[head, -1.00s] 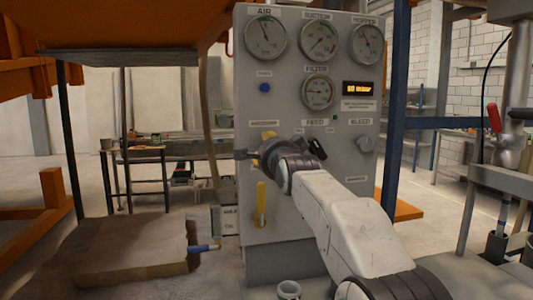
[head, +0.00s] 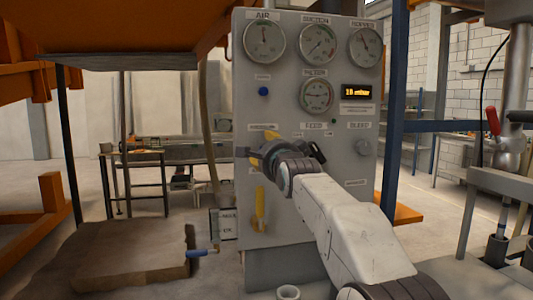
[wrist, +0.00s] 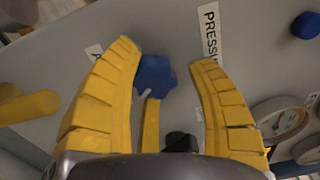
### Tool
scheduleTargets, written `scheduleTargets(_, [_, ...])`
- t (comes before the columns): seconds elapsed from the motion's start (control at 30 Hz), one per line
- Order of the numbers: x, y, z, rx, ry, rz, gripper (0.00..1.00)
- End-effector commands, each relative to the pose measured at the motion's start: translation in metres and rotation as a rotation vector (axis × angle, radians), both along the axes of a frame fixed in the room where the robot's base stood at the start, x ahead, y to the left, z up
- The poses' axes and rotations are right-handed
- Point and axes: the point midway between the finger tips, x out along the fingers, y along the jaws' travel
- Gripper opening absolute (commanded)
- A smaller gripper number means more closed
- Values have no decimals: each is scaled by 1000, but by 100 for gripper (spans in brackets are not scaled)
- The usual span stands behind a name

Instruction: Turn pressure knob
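The pressure knob (wrist: 155,74) is a blue lobed knob on the grey panel, seen in the wrist view between my fingers. Part of a label reading "PRESSU" (wrist: 209,32) is beside it. My gripper (wrist: 163,52) has its two yellow fingers spread on either side of the knob. A gap shows on the right; I cannot tell whether the left finger touches it. A yellow bar (wrist: 151,124) shows below the knob. In the head view my gripper (head: 262,150) is at the panel's left middle and hides the knob.
The grey panel (head: 345,215) carries several gauges, including the air gauge (head: 264,39), a lit display (head: 357,92) and a bleed knob (head: 362,147). A yellow lever (head: 260,208) is below my gripper; a blue button (head: 263,91) is above. A blue post (head: 392,125) stands right.

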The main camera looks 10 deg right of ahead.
Motion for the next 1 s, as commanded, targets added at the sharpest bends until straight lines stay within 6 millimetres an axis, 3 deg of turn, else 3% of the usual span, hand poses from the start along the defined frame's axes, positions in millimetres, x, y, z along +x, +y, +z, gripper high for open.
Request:
scheduleTargets(0.13, [0, 1, -2, 0, 4, 1, 65])
scheduleTargets(0.57, [-6, 2, -3, -1, 8, 2, 65])
scheduleTargets(1.0, [-64, 1, -2, -1, 7, 1, 65])
